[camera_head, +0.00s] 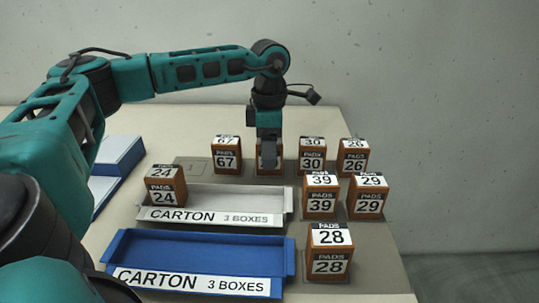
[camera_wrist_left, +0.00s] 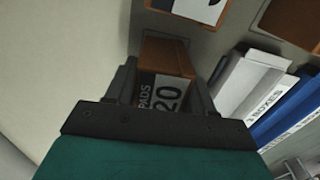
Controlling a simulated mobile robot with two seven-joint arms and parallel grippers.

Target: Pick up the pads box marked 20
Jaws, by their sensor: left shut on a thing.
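The pads box marked 20 (camera_wrist_left: 167,58) is brown with a white label and sits between the two fingers of my left gripper (camera_wrist_left: 163,88) in the left wrist view. The number 20 reads sideways there. In the head view my left gripper (camera_head: 268,138) points down in the back row, between the box marked 67 (camera_head: 227,160) and the box marked 30 (camera_head: 312,160). It is shut on the box and hides most of it. I cannot tell whether the box is clear of the table. My right gripper is not in view.
A grey carton tray (camera_head: 210,216) and a blue carton tray (camera_head: 190,282) lie in front. Other boxes are 24 (camera_head: 166,187), 26 (camera_head: 353,160), 39 (camera_head: 320,198), 29 (camera_head: 368,197) and 28 (camera_head: 330,253). A blue-and-white object (camera_head: 108,165) is at the left.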

